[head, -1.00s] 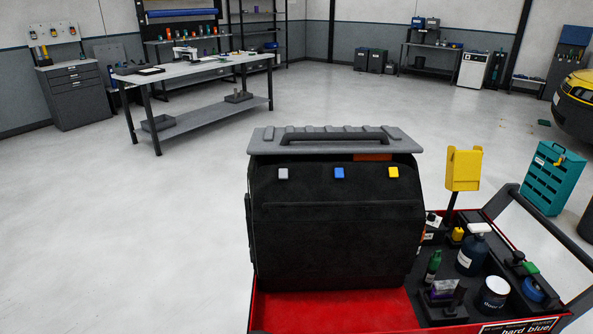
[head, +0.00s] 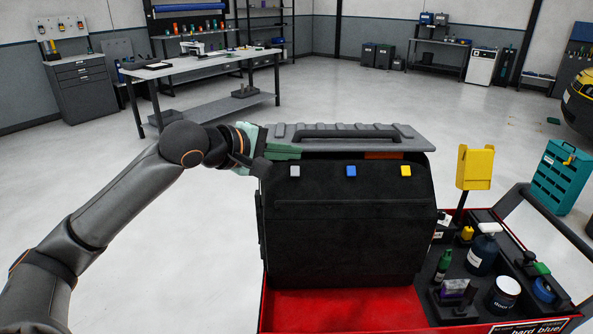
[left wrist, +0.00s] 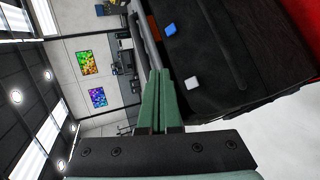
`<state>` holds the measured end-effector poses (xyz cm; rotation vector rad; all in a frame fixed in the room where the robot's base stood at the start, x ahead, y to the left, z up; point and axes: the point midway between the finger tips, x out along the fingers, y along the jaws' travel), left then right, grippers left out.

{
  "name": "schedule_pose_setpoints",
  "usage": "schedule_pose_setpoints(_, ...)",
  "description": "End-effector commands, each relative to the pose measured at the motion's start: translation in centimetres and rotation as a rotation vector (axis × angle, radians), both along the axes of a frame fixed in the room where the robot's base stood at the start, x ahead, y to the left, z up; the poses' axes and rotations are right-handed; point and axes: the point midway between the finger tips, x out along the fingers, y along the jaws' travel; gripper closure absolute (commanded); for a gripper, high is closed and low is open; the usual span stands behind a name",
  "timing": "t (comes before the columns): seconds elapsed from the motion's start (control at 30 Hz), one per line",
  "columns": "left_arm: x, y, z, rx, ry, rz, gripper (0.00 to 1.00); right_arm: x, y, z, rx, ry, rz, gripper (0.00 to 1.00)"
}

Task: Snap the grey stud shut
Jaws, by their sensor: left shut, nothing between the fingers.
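The grey stud (head: 295,171) is a small pale square on the upper left of the black bag's front face, left of a blue stud (head: 351,171) and a yellow stud (head: 406,170). The black bag (head: 345,235) stands upright under a grey ridged lid with a handle. My left gripper (head: 268,154) is shut and empty at the bag's upper left corner, just left of and above the grey stud. In the left wrist view, its green fingers (left wrist: 158,100) lie together beside the bag, with the grey stud (left wrist: 191,83) apart to their right. My right gripper is not in view.
The bag stands in a red cart (head: 340,311). To its right are bottles, a dark jar (head: 503,294) and a yellow holder (head: 475,168) on a post. A workbench (head: 200,66) stands behind at left. The floor left of the cart is clear.

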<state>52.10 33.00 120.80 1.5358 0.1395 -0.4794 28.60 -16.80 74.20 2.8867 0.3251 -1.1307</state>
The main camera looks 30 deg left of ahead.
Motion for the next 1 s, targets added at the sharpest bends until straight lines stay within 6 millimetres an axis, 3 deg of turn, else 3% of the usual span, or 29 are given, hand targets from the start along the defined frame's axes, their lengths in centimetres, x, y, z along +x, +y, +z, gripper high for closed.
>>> schedule_pose_setpoints(0.13, -0.1, 0.2, 0.8, -0.026, -0.002, 0.012, 1.0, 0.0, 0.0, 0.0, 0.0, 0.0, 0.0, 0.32)
schedule_pose_setpoints(0.47, 0.0, 0.2, 0.6, -0.025, -0.001, 0.012, 1.0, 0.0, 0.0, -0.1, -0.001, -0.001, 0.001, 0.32)
schedule_pose_setpoints(1.0, 3.4, 2.5, -4.4, -0.026, 0.0, 0.012, 1.0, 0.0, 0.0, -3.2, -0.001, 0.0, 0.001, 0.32)
